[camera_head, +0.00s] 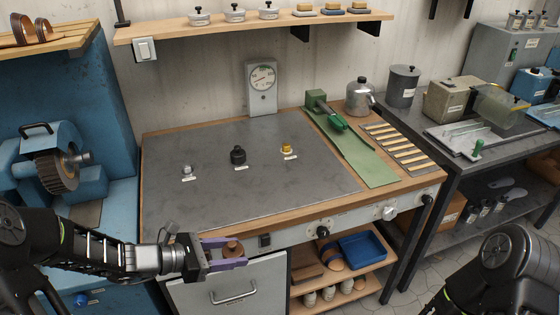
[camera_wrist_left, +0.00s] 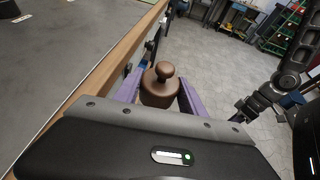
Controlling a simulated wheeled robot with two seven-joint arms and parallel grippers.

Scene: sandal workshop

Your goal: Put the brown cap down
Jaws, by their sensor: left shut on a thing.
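The brown cap (camera_head: 233,247) is between the purple fingers of my left gripper (camera_head: 226,254), which is shut on it. In the left wrist view the brown cap (camera_wrist_left: 160,84) is upright, with a round knob on top. The gripper holds it in front of the workbench's front edge, near the grey cabinet door, not over the bench top. On the grey bench plate (camera_head: 225,205) stand a silver cap (camera_head: 187,170), a black cap (camera_head: 238,155) and a brass cap (camera_head: 287,148), each by a small white label. My right gripper is out of view; only part of my right arm shows.
A gauge (camera_head: 262,88) stands at the back of the bench. A green tool (camera_head: 335,121), a green mat (camera_head: 372,163) and a metal pot (camera_head: 360,97) are at the right. The plate's front part is clear. A blue tray (camera_head: 362,248) is on the shelf below.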

